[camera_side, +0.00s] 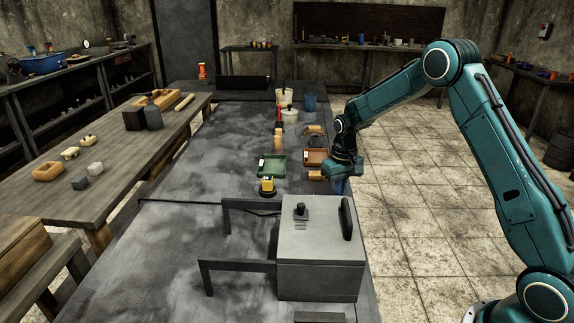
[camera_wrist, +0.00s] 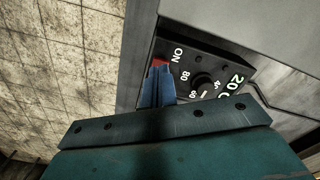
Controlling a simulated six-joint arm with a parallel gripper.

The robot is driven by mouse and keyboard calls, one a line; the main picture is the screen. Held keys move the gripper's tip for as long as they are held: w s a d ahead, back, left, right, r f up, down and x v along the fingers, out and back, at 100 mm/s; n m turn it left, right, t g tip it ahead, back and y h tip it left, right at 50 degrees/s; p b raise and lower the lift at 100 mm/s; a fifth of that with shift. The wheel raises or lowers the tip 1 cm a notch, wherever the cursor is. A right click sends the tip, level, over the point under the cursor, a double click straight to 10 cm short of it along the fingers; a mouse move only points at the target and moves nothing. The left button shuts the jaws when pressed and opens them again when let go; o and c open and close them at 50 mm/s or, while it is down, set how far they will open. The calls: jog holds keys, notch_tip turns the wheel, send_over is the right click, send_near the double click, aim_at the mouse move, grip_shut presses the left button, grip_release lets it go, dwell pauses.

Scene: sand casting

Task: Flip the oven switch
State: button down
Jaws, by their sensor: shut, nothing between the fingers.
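The oven is a grey box (camera_side: 318,255) at the near right end of the long dark table in the side view. In the wrist view its black control panel (camera_wrist: 218,68) shows an ON label, a round knob (camera_wrist: 202,81) and a green readout starting with 20. The red switch (camera_wrist: 160,63) is at the panel's left edge, beside ON and partly hidden by my fingertips. My gripper (camera_wrist: 158,72) is shut and empty, its blue fingertips right at the switch; I cannot tell if they touch. In the side view my gripper (camera_side: 341,187) is just behind the oven.
A black handle (camera_side: 346,218) and a small knob-like part (camera_side: 301,209) stand on the oven top. A green tray (camera_side: 271,166), a brown box (camera_side: 316,157) and a yellow-black device (camera_side: 267,186) lie behind it.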

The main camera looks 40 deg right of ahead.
jog(key=shift+f, duration=0.75)
dwell(0.7)
jog(key=shift+r, duration=0.1)
jog(key=shift+r, duration=3.45)
